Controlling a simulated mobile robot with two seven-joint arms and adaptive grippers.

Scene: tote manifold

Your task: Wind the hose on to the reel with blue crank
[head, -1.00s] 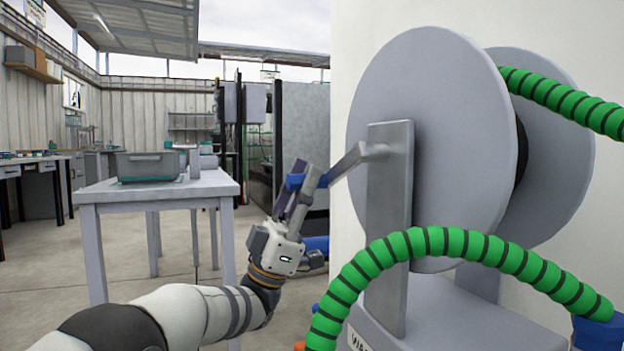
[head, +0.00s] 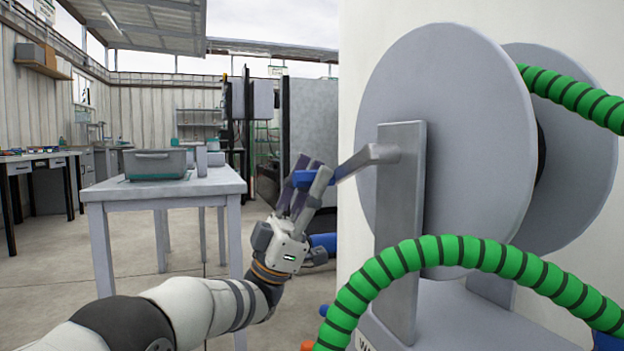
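The hose reel has two large grey discs (head: 440,135) and stands on a grey upright post (head: 400,235). A grey crank arm (head: 365,160) reaches left and slightly down from the post to a blue crank handle (head: 303,179). My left gripper (head: 308,188) has its fingers around the blue handle and looks shut on it; the fingers hide part of the handle. The green, black-ringed hose (head: 440,252) arches across the front of the reel. Another stretch of it (head: 578,97) runs from between the discs to the right edge. My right gripper is out of view.
A grey table (head: 165,190) with a grey tote (head: 155,164) stands to the left, behind my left arm. A pale wall (head: 360,60) is behind the reel. Workbenches (head: 35,160) line the far left. Open floor (head: 45,265) lies left of the table.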

